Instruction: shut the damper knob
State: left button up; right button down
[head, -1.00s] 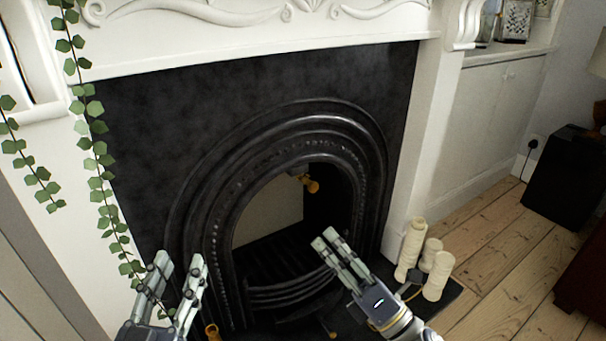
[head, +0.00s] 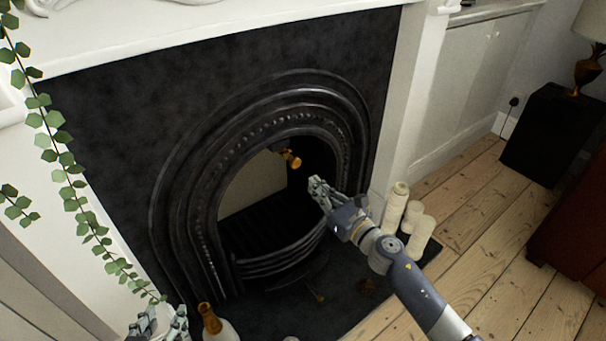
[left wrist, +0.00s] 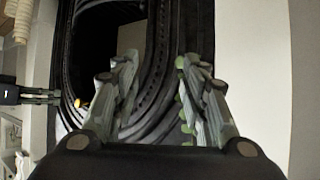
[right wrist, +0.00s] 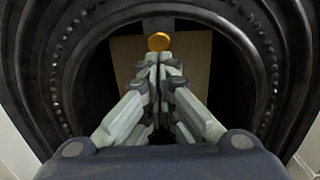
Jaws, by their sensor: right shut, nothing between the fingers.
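The damper knob (head: 292,159) is a small brass-coloured knob inside the upper part of the black fireplace opening. In the right wrist view the knob (right wrist: 159,41) shows just beyond my fingertips, with a gap I cannot judge. My right gripper (head: 316,184) is shut and empty, in front of the opening, below and right of the knob in the head view. My left gripper (head: 160,322) is low at the bottom left of the head view, away from the knob. In the left wrist view its fingers (left wrist: 153,70) are apart with nothing between them.
The cast-iron arch (head: 190,190) surrounds the opening, with a grate (head: 280,262) low inside. Several cream candles (head: 396,207) stand at the hearth's right. A bottle with an amber neck (head: 210,319) stands near my left gripper. Ivy (head: 66,170) hangs at the left.

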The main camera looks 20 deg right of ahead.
aim_at(295, 165)
pick_arm(q)
jog(key=shift+w+d+r+t, duration=0.2)
jog(key=shift+w+r+t, duration=0.15)
jog(key=shift+r, duration=0.1)
jog(key=shift+w+d+r+t, duration=0.15)
jog(key=shift+w+r+t, duration=0.1)
jog(key=shift+w+r, duration=0.15)
pick_arm(e)
jog(key=x, duration=0.6)
jog(key=shift+w+a, duration=0.15)
jog(key=b+x, duration=0.2)
jog(key=x, duration=0.2)
jog(key=shift+f, duration=0.15)
jog(key=shift+w+r, duration=0.1)
jog(key=shift+r, duration=0.15)
pick_arm(q)
notch_tip(295, 165, up, 9)
jog(key=w+d+t+h, duration=0.1)
jog(key=w+d+t, duration=0.1)
jog(key=t, duration=0.3)
jog(key=shift+w+f+h, duration=0.15)
jog(key=shift+w+h, duration=0.25)
pick_arm(e)
jog(key=shift+r, duration=0.1)
